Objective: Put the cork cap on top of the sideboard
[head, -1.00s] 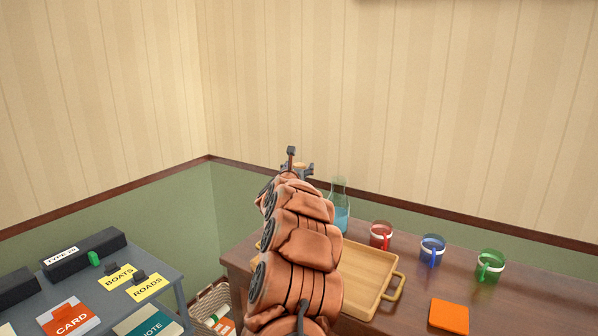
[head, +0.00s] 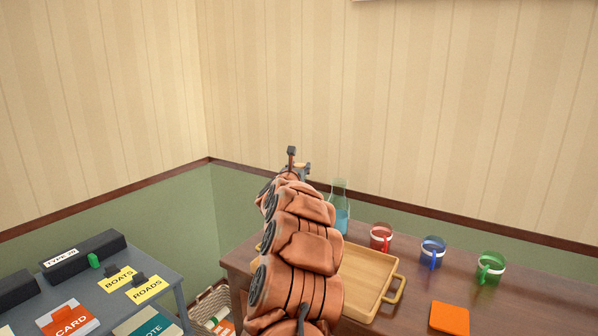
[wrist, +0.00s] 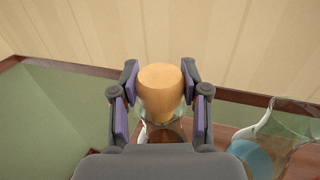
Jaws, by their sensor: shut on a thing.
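The cork cap (wrist: 160,88) is tan and round-topped, between the two fingers of my gripper (wrist: 160,100) in the wrist view. My gripper is shut on it. Clear glass shows just below and around the cap's lower part; I cannot tell whether the cap still sits in its neck. In the head view my gripper (head: 300,167) is small and mostly hidden behind my arm, above the back left of the sideboard. The sideboard (head: 545,295) is dark brown wood, at the right.
A glass carafe with blue liquid (head: 340,215) stands right of my gripper. A wooden tray (head: 396,290), red mug (head: 381,237), blue mug (head: 433,250), green mug (head: 490,268) and orange square (head: 449,318) are on the sideboard. A grey table (head: 172,285) and basket (head: 212,300) are left.

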